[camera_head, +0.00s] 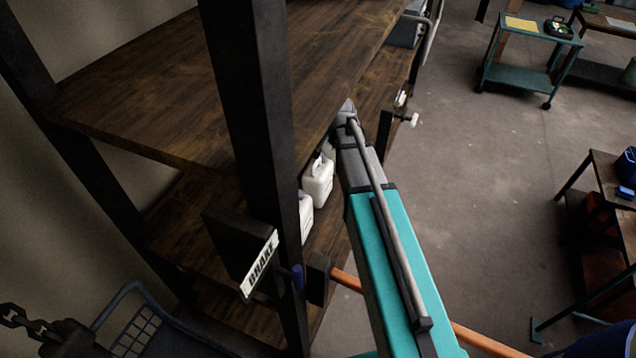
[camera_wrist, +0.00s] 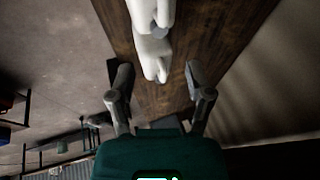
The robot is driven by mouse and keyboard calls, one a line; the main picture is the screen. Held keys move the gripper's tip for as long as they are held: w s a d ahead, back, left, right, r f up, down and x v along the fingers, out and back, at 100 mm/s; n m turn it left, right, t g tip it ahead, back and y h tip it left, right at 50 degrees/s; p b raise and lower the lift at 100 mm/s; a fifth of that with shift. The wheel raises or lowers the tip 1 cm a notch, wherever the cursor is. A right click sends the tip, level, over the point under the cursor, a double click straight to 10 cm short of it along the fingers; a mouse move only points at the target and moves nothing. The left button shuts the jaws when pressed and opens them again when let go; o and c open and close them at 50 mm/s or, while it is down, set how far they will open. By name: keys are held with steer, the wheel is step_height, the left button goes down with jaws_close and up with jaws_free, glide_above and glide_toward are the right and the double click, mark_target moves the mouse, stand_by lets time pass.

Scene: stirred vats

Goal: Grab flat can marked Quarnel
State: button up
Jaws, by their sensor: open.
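Two white cans with handles stand on a lower wooden shelf in the head view: one nearer the arm (camera_head: 318,181) and one partly behind the dark post (camera_head: 305,216). No lettering shows on them, so I cannot tell which is marked Quarnel. In the wrist view, my gripper (camera_wrist: 155,76) has its two dark fingers spread wide, with nothing held. A white can (camera_wrist: 152,58) lies ahead, in line with the gap between the fingers, and another white can (camera_wrist: 150,14) is beyond it.
The upper wooden shelf (camera_head: 175,85) overhangs the lower one. A dark upright post (camera_head: 250,100) bearing a lettered plate (camera_head: 260,265) stands left of my arm. Open floor (camera_head: 490,180) lies right, with a green cart (camera_head: 520,50) beyond.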

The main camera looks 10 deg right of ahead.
steer(key=shift+f, duration=0.1)
stand_by(0.3)
steer(key=b, duration=0.7)
glide_above(318, 178)
steer(key=w+d, duration=0.2)
steer(key=w, duration=0.1)
steer(key=f, duration=0.6)
steer(key=shift+s+a+f, duration=0.15)
steer(key=shift+s+f, duration=0.1)
steer(key=shift+f, duration=0.05)
steer(key=shift+w+f+b, duration=0.25)
steer(key=shift+f+b, duration=0.2)
steer(key=shift+f, duration=0.05)
steer(key=shift+b+x, duration=2.3)
steer(key=shift+x, duration=0.35)
steer(key=shift+a+r, duration=0.1)
steer(key=shift+a, duration=0.1)
jaws_close()
